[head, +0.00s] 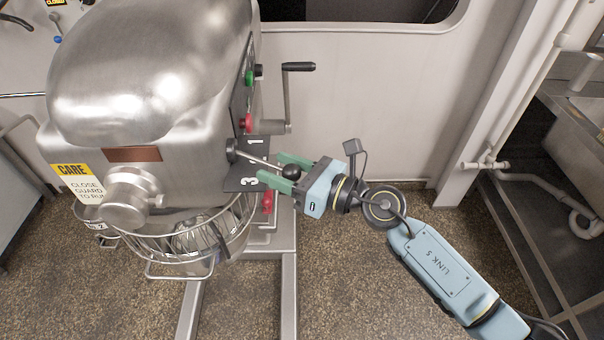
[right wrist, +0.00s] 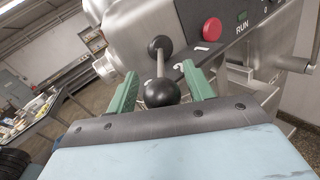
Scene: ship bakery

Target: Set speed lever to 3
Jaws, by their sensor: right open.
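The speed lever (head: 262,161) is a thin metal rod with a black ball knob (head: 292,171), sticking out from the side of the steel mixer (head: 150,75). A dark scale plate (head: 246,172) behind it shows a 1 and a 3; the rod lies between these numbers. My right gripper (head: 270,168) is open, its green fingers on either side of the rod and knob. In the right wrist view the knob (right wrist: 161,92) sits between the fingers (right wrist: 160,90), with gaps visible on both sides. My left gripper is not in view.
A green button (head: 249,77) and a red button (head: 247,123) are above the lever. A crank handle (head: 288,95) stands close behind my gripper. The wire bowl guard (head: 165,240) is below. A sink unit (head: 560,150) is at the right; the floor between is clear.

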